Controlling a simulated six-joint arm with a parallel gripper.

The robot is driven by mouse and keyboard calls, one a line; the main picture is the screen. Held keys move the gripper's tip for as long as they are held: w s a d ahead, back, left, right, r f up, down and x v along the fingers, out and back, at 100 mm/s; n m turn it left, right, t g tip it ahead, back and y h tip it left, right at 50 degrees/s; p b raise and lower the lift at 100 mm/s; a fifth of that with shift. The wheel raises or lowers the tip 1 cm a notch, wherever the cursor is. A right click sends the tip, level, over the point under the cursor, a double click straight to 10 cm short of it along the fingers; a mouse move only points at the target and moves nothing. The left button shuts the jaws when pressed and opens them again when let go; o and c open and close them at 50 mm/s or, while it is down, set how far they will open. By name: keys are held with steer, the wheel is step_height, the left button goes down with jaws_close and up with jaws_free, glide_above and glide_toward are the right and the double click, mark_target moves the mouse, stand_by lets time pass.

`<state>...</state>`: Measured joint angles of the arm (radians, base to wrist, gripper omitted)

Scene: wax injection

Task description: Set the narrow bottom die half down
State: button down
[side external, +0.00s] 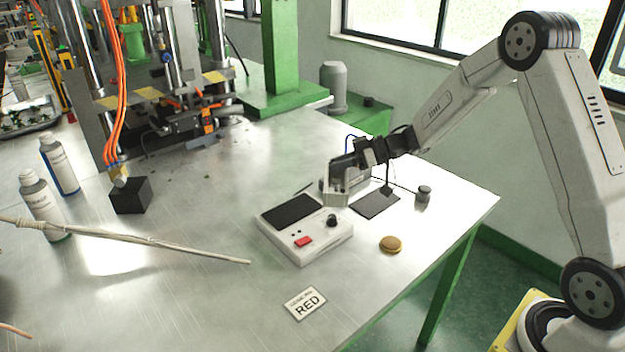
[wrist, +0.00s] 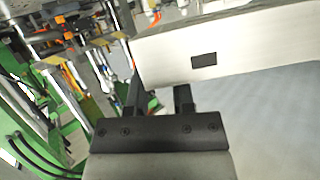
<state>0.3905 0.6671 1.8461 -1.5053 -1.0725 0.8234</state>
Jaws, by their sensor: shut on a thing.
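My gripper (side external: 341,182) is shut on the narrow bottom die half (side external: 336,199), a pale metal block, just behind the control box. In the side external view the fingers cover part of the block, and I cannot tell whether its underside touches the table. In the wrist view a long pale block with a small dark rectangle (wrist: 235,53), seemingly this die half, crosses the upper right. It lies at the ends of my two dark fingers (wrist: 160,92), which stand apart with their tips partly hidden.
The white control box (side external: 325,243) stands close in front of my gripper. A dark flat plate (side external: 376,205), a small grey cylinder (side external: 423,194) and a round tan piece (side external: 390,244) lie to its right. The press (side external: 190,110) stands back left.

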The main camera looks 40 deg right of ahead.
glide_above(306, 193)
steer(key=s, duration=0.5)
step_height(306, 193, down, 4)
steer(key=w+f, duration=0.1)
steer(key=f, duration=0.1)
steer(key=w+f, duration=0.1)
steer(key=w, duration=0.1)
steer(key=shift+w+a+f, duration=0.1)
steer(key=shift+a+f, duration=0.05)
steer(key=shift+f, duration=0.25)
steer(key=shift+w+f, duration=0.75)
steer(key=shift+f, duration=0.05)
steer(key=shift+w+f, duration=0.15)
steer(key=shift+f, duration=1.6)
